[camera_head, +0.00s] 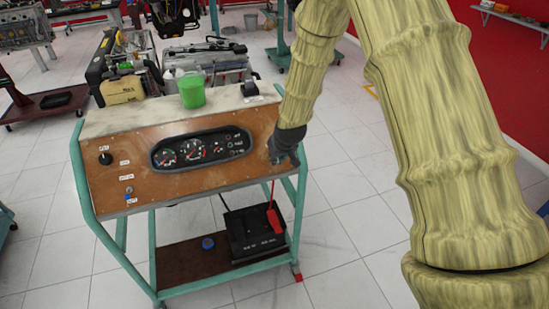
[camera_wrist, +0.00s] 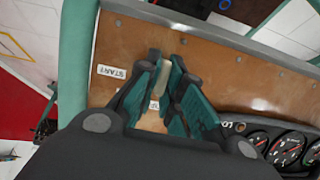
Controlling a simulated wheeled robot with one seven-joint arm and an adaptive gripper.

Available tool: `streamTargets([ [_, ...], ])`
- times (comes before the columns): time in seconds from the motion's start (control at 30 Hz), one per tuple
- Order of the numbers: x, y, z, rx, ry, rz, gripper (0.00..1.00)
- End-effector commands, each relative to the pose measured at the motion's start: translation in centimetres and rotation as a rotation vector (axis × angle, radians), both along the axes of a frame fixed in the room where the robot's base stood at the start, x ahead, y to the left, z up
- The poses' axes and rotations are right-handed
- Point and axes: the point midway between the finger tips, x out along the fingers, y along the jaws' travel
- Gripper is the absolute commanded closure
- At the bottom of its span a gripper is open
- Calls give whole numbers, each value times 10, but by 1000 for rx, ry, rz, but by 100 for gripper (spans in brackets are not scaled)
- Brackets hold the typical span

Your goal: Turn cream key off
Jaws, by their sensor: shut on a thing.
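My gripper (camera_head: 284,146) is at the right end of the brown dashboard panel (camera_head: 130,180) on the trainer stand. In the wrist view, its dark teal fingers (camera_wrist: 168,78) are closed around the cream key (camera_wrist: 162,80), which shows as a pale upright piece between them at the panel face. The key's base and its exact turn angle are hidden by the fingers. In the head view my gripper and arm hide the key. A white START label (camera_wrist: 112,72) is beside the fingers, and another label is partly covered below.
The gauge cluster (camera_head: 201,148) is left of my gripper in the head view. A green cup (camera_head: 191,91) and a small black item (camera_head: 250,89) stand on the stand's top. A black battery (camera_head: 252,232) with a red clamp sits on the lower shelf. Other engine stands are behind.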

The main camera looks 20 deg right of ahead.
Motion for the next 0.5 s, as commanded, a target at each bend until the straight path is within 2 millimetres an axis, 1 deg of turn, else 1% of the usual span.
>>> streamTargets([
  [0.03,4,-1,4,-10,-11,7,100],
  [0.5,5,-1,5,-29,-13,25,100],
])
